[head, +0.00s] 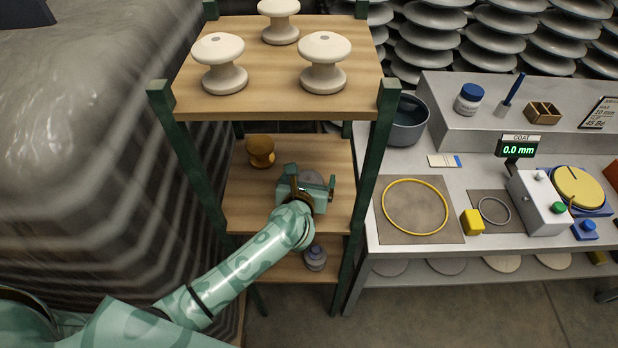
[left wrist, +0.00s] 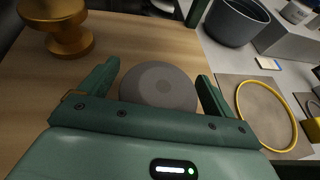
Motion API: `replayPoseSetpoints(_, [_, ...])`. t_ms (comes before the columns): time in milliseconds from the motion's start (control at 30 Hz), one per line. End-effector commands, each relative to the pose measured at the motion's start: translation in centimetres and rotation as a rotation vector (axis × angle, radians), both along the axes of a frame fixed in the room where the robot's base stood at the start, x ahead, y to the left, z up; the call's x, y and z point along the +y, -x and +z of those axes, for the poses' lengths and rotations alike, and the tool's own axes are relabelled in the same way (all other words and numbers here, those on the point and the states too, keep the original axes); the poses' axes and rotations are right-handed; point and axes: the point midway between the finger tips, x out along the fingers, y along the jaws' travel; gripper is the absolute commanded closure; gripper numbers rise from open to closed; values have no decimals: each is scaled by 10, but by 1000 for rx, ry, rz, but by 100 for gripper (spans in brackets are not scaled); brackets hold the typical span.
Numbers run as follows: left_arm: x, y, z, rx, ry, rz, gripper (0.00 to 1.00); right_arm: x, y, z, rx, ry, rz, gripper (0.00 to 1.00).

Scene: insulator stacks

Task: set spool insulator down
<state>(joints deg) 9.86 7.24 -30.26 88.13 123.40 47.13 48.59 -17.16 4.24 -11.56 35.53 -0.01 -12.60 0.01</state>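A grey spool insulator (head: 312,178) is on the middle wooden shelf (head: 250,205), seen from above as a round grey top in the left wrist view (left wrist: 158,84). My left gripper (head: 310,182) reaches in over this shelf, with one finger on each side of the grey spool. In the left wrist view (left wrist: 160,70) the fingers look spread, with narrow gaps beside the spool's rim. The spool's waist and base are hidden. A brown spool (head: 260,151) stands on the same shelf to the left, also in the left wrist view (left wrist: 66,28). My right gripper is not in view.
Three white spools (head: 323,62) stand on the top shelf (head: 270,102). Another grey spool (head: 315,258) sits on the lower shelf. Green rack posts (head: 372,160) frame the opening. A bench (head: 460,160) to the right holds a grey pot (head: 408,125) and a yellow ring (head: 386,212).

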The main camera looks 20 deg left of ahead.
Motion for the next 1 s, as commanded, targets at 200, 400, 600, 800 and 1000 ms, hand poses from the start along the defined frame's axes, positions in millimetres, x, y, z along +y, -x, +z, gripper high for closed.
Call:
replayPoseSetpoints(200, [0,0,5,-1,0,0,11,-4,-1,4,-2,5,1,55])
replayPoseSetpoints(400, [-3,33,18,1,2,0,11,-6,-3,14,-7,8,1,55])
replayPoseSetpoints(600, [-7,77,36,1,1,-1,11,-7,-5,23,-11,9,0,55])
replayPoseSetpoints(800, [-9,104,47,0,0,0,11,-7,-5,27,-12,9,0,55])
replayPoseSetpoints(1000, [-9,111,49,-1,0,1,11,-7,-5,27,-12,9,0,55])
